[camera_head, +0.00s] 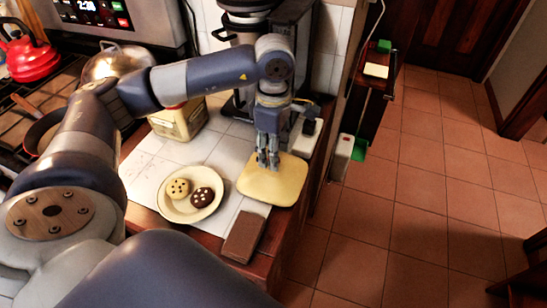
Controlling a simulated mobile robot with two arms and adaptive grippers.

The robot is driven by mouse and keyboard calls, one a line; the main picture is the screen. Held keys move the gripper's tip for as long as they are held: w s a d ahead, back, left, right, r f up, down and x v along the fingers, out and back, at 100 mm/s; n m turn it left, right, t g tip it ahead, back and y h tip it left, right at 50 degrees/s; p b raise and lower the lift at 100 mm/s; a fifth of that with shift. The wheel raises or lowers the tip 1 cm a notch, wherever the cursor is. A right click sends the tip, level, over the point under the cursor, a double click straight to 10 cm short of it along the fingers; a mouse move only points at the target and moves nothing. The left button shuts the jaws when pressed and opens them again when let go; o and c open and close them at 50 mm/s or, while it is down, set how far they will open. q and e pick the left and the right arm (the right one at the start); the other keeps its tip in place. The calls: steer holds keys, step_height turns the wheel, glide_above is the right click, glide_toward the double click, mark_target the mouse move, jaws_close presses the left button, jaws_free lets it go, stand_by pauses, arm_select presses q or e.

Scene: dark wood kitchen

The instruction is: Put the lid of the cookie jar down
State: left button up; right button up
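The cookie jar (178,124) is a squarish cream-yellow jar on the white tiled counter, with its top partly hidden by my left arm. Its lid appears to be the cream-yellow, rounded square piece (274,184) near the counter's right edge. My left gripper (267,160) points down at the lid's upper part. Its fingers are close together and appear shut on the lid, though the grip point is hidden by the fingers. I cannot tell whether the lid touches the counter. My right gripper is not in view.
A plate (174,211) with two cookies (178,188) (202,197) lies left of the lid. A brown block (244,236) lies at the counter's front edge. A coffee machine (292,50) stands behind. A red kettle (29,57) and pans are on the stove. Open tiled floor (420,210) is at right.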

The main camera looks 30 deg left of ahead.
arm_select(q)
step_height(320, 180, up, 9)
steer(key=b, duration=0.1)
stand_by(0.7)
